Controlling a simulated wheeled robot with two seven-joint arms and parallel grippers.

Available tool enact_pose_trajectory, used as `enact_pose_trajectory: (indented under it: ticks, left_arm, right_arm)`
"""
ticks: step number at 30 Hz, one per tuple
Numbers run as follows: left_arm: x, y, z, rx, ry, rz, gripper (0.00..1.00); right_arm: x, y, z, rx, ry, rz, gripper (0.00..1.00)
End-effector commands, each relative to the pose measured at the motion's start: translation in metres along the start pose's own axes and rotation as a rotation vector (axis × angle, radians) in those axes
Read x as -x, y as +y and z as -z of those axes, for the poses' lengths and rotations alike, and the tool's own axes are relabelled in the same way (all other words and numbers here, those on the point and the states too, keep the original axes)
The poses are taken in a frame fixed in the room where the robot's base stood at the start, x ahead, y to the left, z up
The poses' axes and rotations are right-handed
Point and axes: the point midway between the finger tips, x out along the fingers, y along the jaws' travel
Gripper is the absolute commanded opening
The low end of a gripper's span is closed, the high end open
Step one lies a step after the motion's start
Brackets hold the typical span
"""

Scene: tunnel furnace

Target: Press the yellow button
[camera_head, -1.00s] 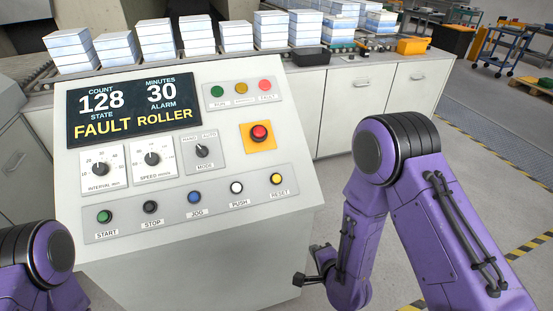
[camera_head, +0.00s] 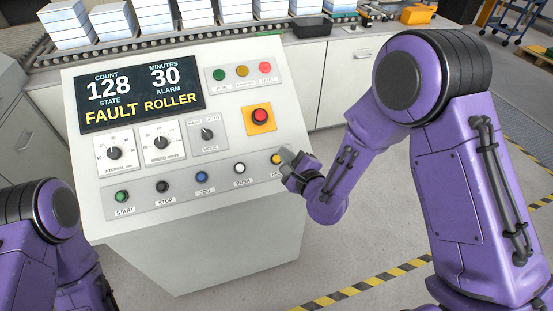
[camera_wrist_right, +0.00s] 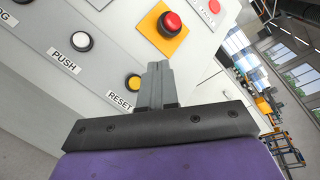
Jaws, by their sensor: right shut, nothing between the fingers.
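The yellow button (camera_head: 276,158), labelled RESET, is at the right end of the lower button row on the sloped control panel (camera_head: 120,225). It also shows in the right wrist view (camera_wrist_right: 133,82), just left of my right gripper (camera_wrist_right: 158,72). My right gripper (camera_head: 289,163) is shut and empty, its fingertips close to the yellow button at its right side. I cannot tell whether they touch the panel. The gripper partly hides the RESET label in the head view. My left arm is at the lower left, with its gripper out of frame.
A white PUSH button (camera_head: 239,168) is left of the yellow one. A red emergency button (camera_head: 260,116) on a yellow plate sits just above. A yellow indicator lamp (camera_head: 242,71) is higher up. The display (camera_head: 134,93) reads FAULT ROLLER. Stacked blocks (camera_head: 147,17) line the conveyor behind.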

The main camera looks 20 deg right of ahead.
Motion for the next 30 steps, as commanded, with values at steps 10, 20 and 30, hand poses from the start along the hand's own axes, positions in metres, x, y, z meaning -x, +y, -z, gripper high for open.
enact_pose_trajectory:
  ticks: [10,20,30]
  left_arm:
    - [-0.038,0.004,-0.016,0.000,0.000,0.000,0.00]
    - [-0.053,0.005,-0.022,0.000,0.000,0.000,0.00]
    - [-0.052,0.005,-0.022,0.000,0.000,0.000,0.00]
  right_arm:
    - [-0.036,0.030,0.030,0.002,0.001,0.001,0.00]
    - [-0.056,0.042,0.042,0.000,0.001,0.000,0.00]
    - [-0.057,0.042,0.042,0.001,0.001,0.000,0.00]
